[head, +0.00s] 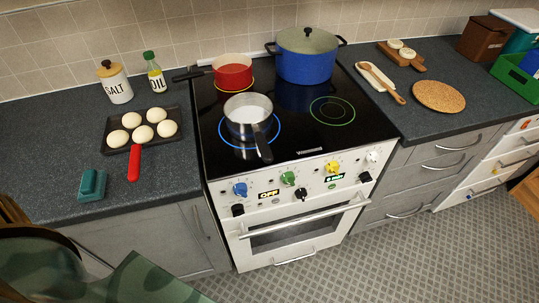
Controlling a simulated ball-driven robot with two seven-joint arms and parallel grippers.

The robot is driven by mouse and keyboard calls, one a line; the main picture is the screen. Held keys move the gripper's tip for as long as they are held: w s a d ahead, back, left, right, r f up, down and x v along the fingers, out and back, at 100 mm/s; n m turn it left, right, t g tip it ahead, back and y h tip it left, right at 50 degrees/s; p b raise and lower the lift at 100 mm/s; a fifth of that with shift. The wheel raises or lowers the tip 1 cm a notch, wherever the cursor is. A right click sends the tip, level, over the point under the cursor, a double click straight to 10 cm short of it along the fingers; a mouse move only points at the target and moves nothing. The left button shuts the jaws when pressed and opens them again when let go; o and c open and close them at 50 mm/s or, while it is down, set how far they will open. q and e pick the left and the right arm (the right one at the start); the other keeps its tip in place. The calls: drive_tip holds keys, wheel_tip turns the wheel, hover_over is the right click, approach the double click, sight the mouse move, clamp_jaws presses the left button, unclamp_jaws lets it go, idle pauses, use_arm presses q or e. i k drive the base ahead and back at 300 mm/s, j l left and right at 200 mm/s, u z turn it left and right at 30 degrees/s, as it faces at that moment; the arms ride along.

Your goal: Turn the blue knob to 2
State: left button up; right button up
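The blue knob (240,189) is at the left end of the white stove's front panel (318,180) in the head view. Its pointer is too small to read. A small display (268,194) just right of it reads OFF in yellow. A blue ring (273,138) on the black cooktop surrounds the base of a steel saucepan (247,112), whose dark handle points toward the front. Neither of my grippers is in view, and nothing touches the blue knob.
Green (288,178), yellow (333,167) and white (372,156) knobs sit further right, with black knobs (238,210) lower down. The oven handle (305,217) juts out below. A dark green patterned shape (145,280) fills the lower left. The floor in front is clear.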

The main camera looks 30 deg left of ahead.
sight(239, 190)
drive_tip(key=u, duration=0.75)
